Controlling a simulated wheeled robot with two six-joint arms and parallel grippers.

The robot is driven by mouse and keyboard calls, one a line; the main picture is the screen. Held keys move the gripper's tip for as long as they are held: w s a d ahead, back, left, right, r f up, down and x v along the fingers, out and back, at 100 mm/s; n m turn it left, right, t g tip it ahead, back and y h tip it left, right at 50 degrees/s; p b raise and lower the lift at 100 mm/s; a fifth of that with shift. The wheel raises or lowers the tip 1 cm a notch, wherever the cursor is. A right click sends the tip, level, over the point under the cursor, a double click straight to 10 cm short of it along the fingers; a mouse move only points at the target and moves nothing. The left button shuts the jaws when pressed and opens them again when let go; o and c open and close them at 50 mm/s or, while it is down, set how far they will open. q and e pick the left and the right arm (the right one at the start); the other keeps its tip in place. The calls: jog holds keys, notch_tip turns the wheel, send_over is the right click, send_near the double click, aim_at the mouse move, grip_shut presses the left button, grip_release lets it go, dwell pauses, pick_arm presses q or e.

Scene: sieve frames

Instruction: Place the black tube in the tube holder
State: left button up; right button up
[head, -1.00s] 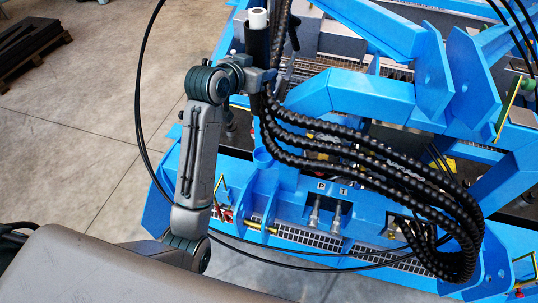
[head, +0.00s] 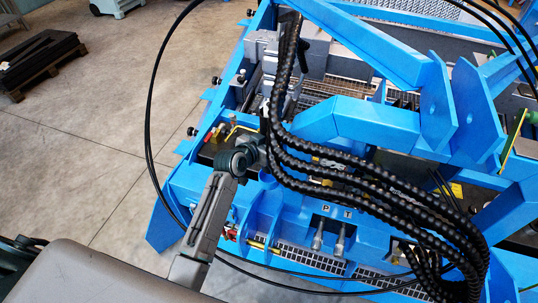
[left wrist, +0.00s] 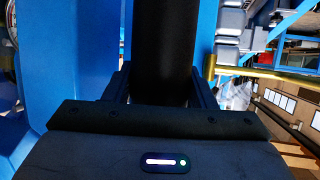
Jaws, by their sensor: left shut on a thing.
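The black tube (left wrist: 165,45) is upright in the left wrist view, between the two fingers of my left gripper (left wrist: 160,85), which is shut on it. In the head view my left arm reaches in from the bottom, and its wrist is low beside the blue machine frame. The fingers and tube are hard to make out there behind the wrist and dark hoses. Blue surfaces stand close on both sides of the tube in the wrist view. I cannot make out the tube holder or whether the tube is in it. My right gripper is not in view.
Thick black hoses (head: 375,185) arch over the blue machine frame (head: 365,120) just right of my wrist. A thin black cable loops on the left. A yellow rod (left wrist: 255,73) lies close right of the tube.

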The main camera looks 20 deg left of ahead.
pick_arm(q)
notch_tip(320, 180, down, 7)
jog(key=shift+r, duration=0.1)
jog(key=shift+f, duration=0.35)
jog(key=shift+f, duration=0.15)
jog(key=o, duration=1.1)
